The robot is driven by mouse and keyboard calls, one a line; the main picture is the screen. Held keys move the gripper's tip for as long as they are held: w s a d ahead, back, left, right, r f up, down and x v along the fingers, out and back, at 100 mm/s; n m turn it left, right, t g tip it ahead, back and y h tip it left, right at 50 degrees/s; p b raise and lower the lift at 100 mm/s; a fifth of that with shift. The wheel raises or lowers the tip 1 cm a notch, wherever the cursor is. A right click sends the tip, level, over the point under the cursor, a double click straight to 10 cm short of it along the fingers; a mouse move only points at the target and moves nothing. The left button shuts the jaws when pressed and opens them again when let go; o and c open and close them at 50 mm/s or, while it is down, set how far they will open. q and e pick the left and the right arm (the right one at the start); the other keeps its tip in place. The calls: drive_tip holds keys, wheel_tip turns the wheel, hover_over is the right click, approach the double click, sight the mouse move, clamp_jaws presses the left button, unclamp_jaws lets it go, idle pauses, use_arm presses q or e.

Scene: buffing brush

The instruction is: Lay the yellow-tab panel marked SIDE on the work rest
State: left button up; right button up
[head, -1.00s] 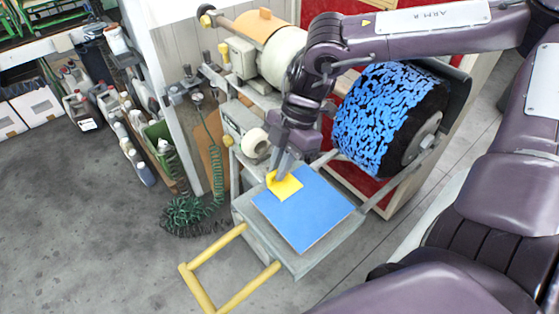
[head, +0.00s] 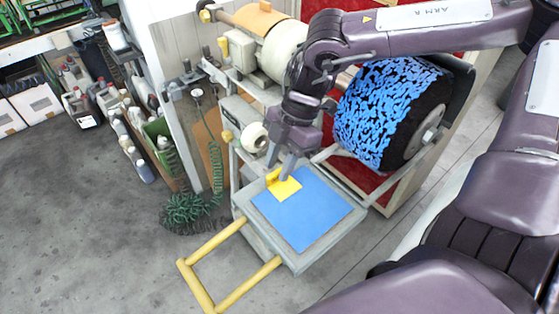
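The blue panel (head: 305,212) lies flat on the grey work rest (head: 294,263), with a rim of the rest showing around it. Its yellow tab (head: 287,190) is at the panel's upper-left corner, with a raised yellow grip; no SIDE lettering is readable. My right gripper (head: 281,168) is right above the tab. Its two fingers look spread apart, and the tab's grip shows below them. My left gripper is out of view.
A big blue-and-black buffing brush (head: 385,115) stands behind the rest, at upper right. A yellow tube frame (head: 197,285) sticks out in front. A coiled green hose (head: 187,212) lies on the floor at left. Bottles and jugs (head: 80,108) stand farther left.

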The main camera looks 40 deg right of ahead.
drive_tip(key=shift+r+p, duration=0.45)
drive_tip(key=shift+p, duration=0.1)
drive_tip(key=shift+r+p, duration=0.55)
drive_tip(key=shift+w+d+r+b, duration=0.2)
drive_tip(key=shift+d+r+b, duration=0.2)
drive_tip(key=shift+b, duration=0.25)
drive_tip(key=b+v, duration=0.1)
drive_tip(key=v, duration=0.9)
drive_tip(key=shift+s+r, duration=0.15)
drive_tip(key=shift+a, duration=0.1)
